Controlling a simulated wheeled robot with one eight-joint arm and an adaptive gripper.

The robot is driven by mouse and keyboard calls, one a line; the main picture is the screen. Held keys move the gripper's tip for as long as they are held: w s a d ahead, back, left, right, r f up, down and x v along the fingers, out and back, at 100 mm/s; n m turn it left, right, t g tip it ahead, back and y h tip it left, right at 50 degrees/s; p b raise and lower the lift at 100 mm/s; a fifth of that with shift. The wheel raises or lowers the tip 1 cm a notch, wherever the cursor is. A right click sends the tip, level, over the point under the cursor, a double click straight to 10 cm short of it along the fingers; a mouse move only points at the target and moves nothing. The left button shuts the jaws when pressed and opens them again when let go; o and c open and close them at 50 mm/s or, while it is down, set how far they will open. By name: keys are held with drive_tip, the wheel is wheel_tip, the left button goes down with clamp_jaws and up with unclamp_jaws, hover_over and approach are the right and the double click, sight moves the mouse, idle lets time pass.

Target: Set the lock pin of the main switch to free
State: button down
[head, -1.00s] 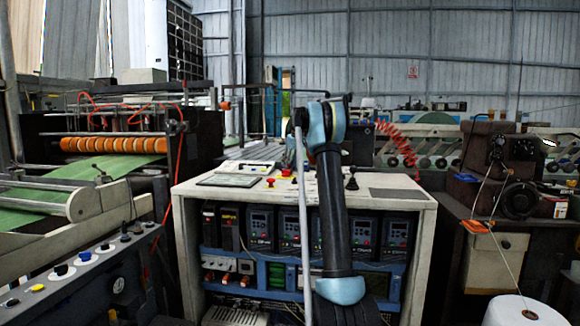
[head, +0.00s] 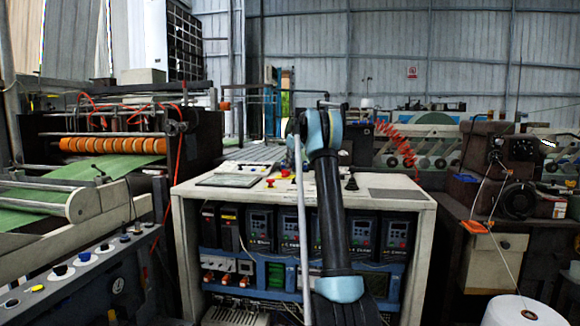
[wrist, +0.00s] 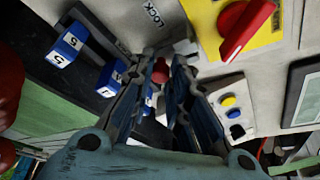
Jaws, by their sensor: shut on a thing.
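In the wrist view, a red-ended pin (wrist: 160,72), which I take for the lock pin, sits between the fingers of my gripper (wrist: 167,52). The fingers are closed on it close to the grey panel, and they hide most of its shaft. The word LOCK (wrist: 153,14) is printed on the panel just above the fingertips. The main switch, a red handle (wrist: 245,30) on a yellow plate (wrist: 271,28), is to the upper right, apart from the fingers. In the head view my gripper is hidden behind my raised arm.
Blue numbered tags (wrist: 67,44) stand out left of the fingers. A yellow and a blue button (wrist: 229,100) and a dark-framed screen (wrist: 303,95) are to the right.

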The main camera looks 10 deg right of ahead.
drive_tip(key=shift+w+d, duration=0.15)
drive_tip(key=c, duration=1.5)
unclamp_jaws()
drive_tip(key=shift+r, duration=0.1)
drive_tip(key=v, duration=1.1)
drive_tip(key=shift+s+r, duration=0.2)
drive_tip(key=shift+r, duration=0.1)
